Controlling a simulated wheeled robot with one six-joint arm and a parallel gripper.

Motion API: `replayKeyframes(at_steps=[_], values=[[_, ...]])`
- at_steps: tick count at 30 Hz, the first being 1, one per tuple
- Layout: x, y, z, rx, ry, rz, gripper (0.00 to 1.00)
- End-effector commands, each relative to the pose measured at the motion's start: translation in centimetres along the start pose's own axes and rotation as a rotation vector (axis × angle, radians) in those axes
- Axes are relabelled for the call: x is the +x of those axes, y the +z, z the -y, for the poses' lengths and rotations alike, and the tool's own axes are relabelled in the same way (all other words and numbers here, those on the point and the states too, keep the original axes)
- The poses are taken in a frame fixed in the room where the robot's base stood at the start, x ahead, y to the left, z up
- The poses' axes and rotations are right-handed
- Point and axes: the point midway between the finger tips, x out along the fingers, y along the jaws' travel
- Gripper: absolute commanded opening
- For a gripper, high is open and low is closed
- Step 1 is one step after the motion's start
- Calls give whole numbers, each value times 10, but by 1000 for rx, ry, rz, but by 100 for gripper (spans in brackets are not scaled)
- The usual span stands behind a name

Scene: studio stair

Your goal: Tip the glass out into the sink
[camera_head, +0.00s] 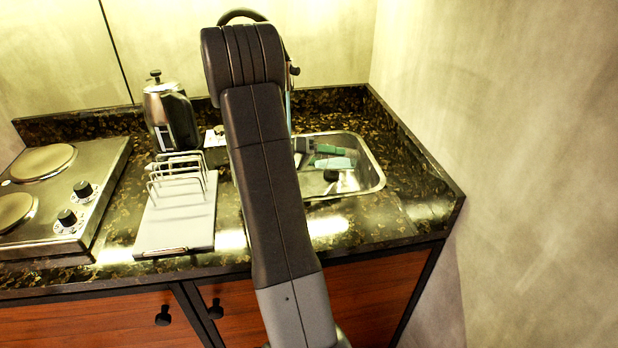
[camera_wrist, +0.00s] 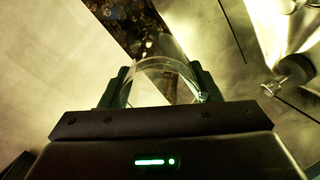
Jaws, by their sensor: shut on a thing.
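My gripper (camera_wrist: 162,84) is shut on a clear glass (camera_wrist: 160,68), which stands between its two green fingers in the wrist view. The glass's curved edge shows; its contents and exact tilt cannot be told. In the head view my own arm hides the glass and nearly all of the gripper. The steel sink (camera_head: 372,172) is set in the counter right of my arm, its left part hidden behind the arm. Greenish and dark shapes show in the basin; I cannot tell whether they are objects or reflections.
A kettle (camera_head: 170,118) stands at the back of the dark speckled counter (camera_head: 345,222). A wire rack (camera_head: 178,178) stands on a white board (camera_head: 172,228), left of my arm. A two-plate hob (camera_head: 95,165) is at the far left. Walls close the back and right.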

Motion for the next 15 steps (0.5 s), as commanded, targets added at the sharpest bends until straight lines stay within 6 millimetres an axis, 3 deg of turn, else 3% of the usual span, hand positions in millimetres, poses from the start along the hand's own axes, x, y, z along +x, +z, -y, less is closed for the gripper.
replayKeyframes(at_steps=[15], values=[[-5, 0, 0, 0, 43, -26, 26]])
